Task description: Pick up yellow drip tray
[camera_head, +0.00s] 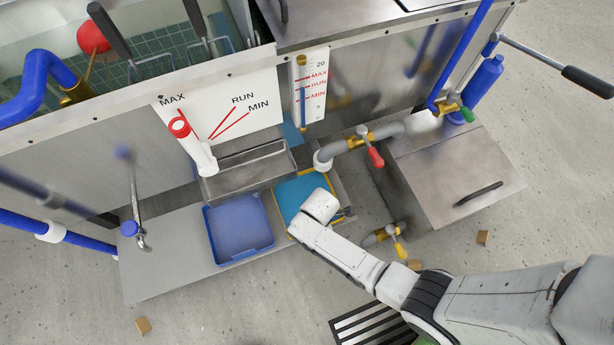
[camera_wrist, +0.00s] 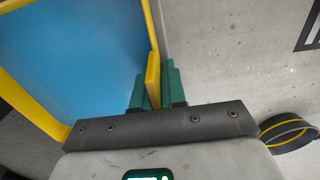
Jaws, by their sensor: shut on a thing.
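The yellow drip tray (camera_head: 294,192) lies beside the metal ledge in the head view, with a yellow rim and a flat blue inside. In the wrist view the yellow drip tray (camera_wrist: 80,60) fills the upper left. My gripper (camera_wrist: 154,84) has its green fingers on either side of the tray's yellow rim near a corner and is shut on it. In the head view my white arm's end covers that corner and hides the fingers. I cannot tell whether the tray is lifted off its support.
A blue tray (camera_head: 238,228) sits just left of the yellow one. A grey pipe with a red-handled valve (camera_head: 370,150) is close on the upper right. A yellow-handled valve (camera_head: 398,245) and a metal box (camera_head: 450,180) stand to the right. Open floor lies in front.

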